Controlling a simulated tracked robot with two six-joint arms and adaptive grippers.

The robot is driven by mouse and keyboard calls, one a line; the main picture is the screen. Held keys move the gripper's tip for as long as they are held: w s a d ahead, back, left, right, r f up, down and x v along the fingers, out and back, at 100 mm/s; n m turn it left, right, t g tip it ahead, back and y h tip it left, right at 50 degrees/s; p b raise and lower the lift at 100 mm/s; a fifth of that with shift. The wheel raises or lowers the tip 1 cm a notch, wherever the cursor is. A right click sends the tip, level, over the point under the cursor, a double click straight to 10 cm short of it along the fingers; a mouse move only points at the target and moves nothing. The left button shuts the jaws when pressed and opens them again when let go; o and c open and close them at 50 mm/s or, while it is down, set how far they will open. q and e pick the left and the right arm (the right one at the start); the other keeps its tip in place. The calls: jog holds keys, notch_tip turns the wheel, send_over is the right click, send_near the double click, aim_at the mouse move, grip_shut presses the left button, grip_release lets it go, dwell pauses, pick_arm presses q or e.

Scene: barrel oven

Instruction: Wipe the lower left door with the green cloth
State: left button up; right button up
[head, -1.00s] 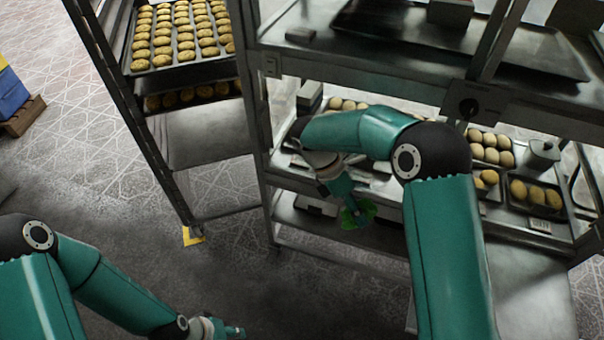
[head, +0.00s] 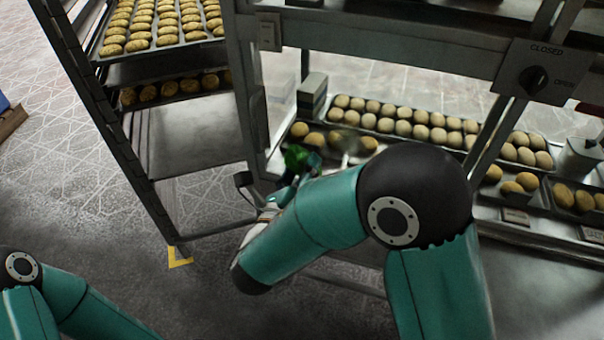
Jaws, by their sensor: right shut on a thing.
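The green cloth (head: 299,158) is a small crumpled piece at the lower left of the oven opening. My right gripper (head: 289,179) is shut on it, partly hidden by the cloth and its own wrist. The lower left door (head: 405,88) looks like a clear pane, with bread rolls visible through it. A pale smudge (head: 347,141) shows just right of the cloth. I cannot tell whether the cloth touches the pane. My left gripper is outside the view; only its arm shows at the bottom left.
A rack (head: 150,190) with trays of rolls stands to the left. A control panel with a dark knob (head: 535,80) marked CLOSED and OPEN is at the upper right. A metal frame post (head: 246,100) borders the door. Floor is clear at the lower middle.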

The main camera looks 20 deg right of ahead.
aim_at(373, 150)
jog(key=shift+s+d+x, duration=0.1)
jog(key=shift+d+x, duration=0.1)
jog(key=shift+x, duration=1.25)
jog(key=shift+s+d+x, duration=0.15)
jog(key=shift+x, duration=1.3)
jog(key=shift+x, duration=0.8)
jog(key=shift+d, duration=0.1)
jog(key=shift+s+d+r, duration=0.1)
jog(key=shift+s+d, duration=0.5)
jog(key=shift+d, duration=0.15)
jog(key=shift+s+d, duration=0.6)
jog(key=shift+d, duration=0.2)
jog(key=shift+s+d+b, duration=0.2)
jog(key=shift+s+d, duration=0.55)
jog(key=shift+d, duration=0.35)
jog(key=shift+s+d+b, duration=0.25)
jog(key=shift+s+d, duration=0.45)
jog(key=shift+d, duration=0.4)
jog(key=shift+s+d+b, duration=0.2)
jog(key=shift+s+d, duration=0.55)
jog(key=shift+d, duration=0.4)
jog(key=shift+w, duration=0.1)
